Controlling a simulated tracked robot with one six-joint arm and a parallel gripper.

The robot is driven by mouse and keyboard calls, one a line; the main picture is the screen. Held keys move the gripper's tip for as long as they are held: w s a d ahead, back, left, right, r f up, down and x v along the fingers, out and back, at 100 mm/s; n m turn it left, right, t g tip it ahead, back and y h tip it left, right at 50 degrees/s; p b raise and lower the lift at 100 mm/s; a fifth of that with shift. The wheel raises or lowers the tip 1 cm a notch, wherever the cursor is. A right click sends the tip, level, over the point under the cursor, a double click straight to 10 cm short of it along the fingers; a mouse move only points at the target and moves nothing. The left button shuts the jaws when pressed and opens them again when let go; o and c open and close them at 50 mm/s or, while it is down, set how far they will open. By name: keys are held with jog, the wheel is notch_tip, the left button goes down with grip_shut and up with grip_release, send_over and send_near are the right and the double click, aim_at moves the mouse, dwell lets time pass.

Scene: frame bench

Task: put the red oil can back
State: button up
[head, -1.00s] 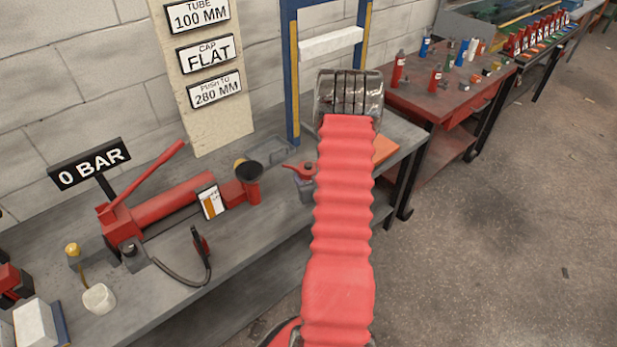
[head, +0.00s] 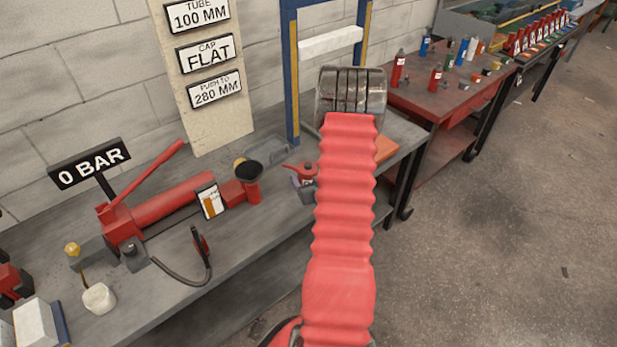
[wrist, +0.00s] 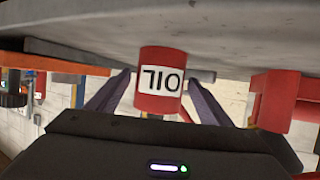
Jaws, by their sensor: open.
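The red oil can (wrist: 160,60) carries a white label and stands between the two fingers of my gripper (wrist: 158,82) in the wrist view, which shows the bench upside down. The fingers are open, one on each side of the can; I cannot tell whether either touches it. In the head view the can's red top and spout (head: 304,171) show on the bench just left of my red-sleeved arm. The arm hides the rest of the can and most of my gripper.
A blue press frame (head: 292,80) rises behind. A grey tray (head: 268,150) lies near the wall.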

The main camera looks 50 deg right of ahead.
jog(key=v, duration=1)
jog(key=shift+s+a+r, duration=0.1)
jog(key=shift+s+a, duration=0.2)
jog(key=w+a+r+n+g+y, duration=0.1)
jog(key=w+a+r+n+y, duration=0.1)
jog(key=w+a+r, duration=0.5)
jog(key=w+a+r+n+g+y, duration=0.1)
jog(key=w+a+r+n+g, duration=0.15)
jog(key=a+r, duration=0.85)
jog(key=s+a+r+y, duration=0.1)
jog(key=s+a+r, duration=0.2)
jog(key=a, duration=0.5)
jog(key=s+a+r+n+g+y, duration=0.1)
jog(key=s+a+r+y, duration=0.1)
jog(key=s+a, duration=0.4)
jog(key=s+a+r+n+g+y, duration=0.1)
jog(key=s+a+r, duration=0.3)
jog(key=a, duration=0.7)
jog(key=shift+s+y, duration=0.3)
jog(key=shift+s, duration=0.3)
jog(key=shift+r+n, duration=0.1)
jog(key=shift+n, duration=0.15)
